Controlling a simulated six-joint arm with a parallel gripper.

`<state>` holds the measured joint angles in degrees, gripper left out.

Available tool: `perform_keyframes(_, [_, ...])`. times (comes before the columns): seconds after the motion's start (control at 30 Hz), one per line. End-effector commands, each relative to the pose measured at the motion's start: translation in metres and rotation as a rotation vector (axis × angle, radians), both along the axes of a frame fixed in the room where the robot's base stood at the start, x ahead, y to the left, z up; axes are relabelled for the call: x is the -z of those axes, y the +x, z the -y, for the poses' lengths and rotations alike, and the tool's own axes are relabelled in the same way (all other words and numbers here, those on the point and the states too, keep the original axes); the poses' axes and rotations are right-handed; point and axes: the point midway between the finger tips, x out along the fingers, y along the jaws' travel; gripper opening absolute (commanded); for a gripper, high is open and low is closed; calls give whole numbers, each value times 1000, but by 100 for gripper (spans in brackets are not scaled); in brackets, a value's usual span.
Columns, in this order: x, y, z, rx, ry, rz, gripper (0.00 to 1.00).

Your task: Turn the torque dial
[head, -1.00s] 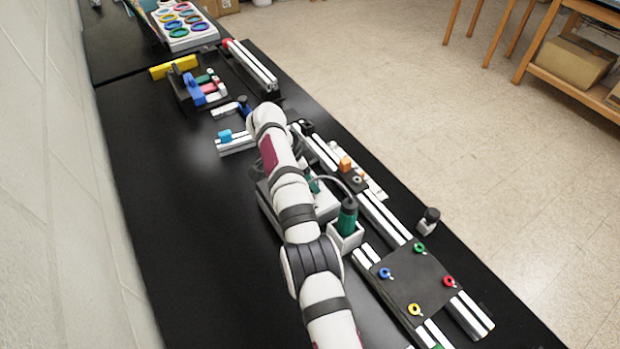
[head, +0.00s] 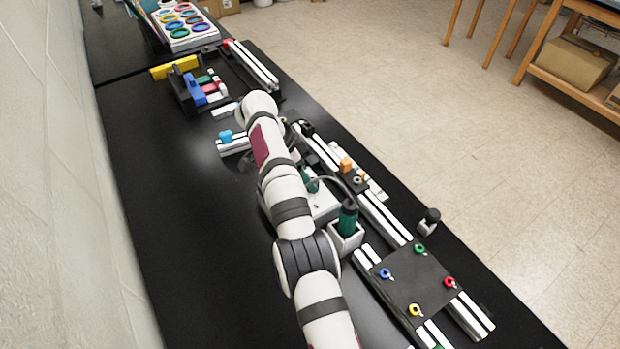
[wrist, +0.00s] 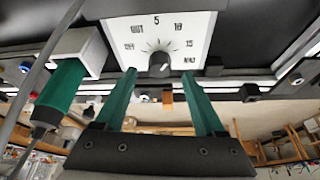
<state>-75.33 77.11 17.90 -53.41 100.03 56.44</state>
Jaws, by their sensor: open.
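The torque dial (wrist: 161,64) is a round dark knob on a white panel (wrist: 196,27) marked with numbers such as 5, 10 and 15. In the wrist view it appears between and just beyond the two green fingertips of my gripper (wrist: 159,76), which is open and empty. The fingers look apart from the knob, but the exact gap is hard to judge. The knob's pointer setting is too small to read surely. In the head view the white panel's box (head: 322,207) is partly hidden by my arm, and a green finger (head: 309,181) shows above it.
A green-handled screwdriver (head: 348,217) stands in a white holder (head: 345,240) beside the dial box, and its cable curves close to my gripper. Aluminium rails (head: 385,219) run along the right. A dark plate (head: 420,285) with coloured rings lies nearer. The black tabletop at left is clear.

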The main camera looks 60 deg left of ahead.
Motion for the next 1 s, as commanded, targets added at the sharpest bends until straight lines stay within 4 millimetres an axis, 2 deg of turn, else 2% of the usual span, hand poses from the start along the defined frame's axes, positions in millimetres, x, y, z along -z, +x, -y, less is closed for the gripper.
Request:
perform_keyframes(0.03, [2, -19, -3, -8, -6, -3, 72])
perform_keyframes(0.2, [3, -67, -11, -6, -4, -3, 72])
perform_keyframes(0.4, [4, -102, -17, -5, -4, -2, 72])
perform_keyframes(0.6, [4, -115, -18, -3, -4, -3, 72])
perform_keyframes(1.0, [3, -115, -18, -2, -5, -3, 72])
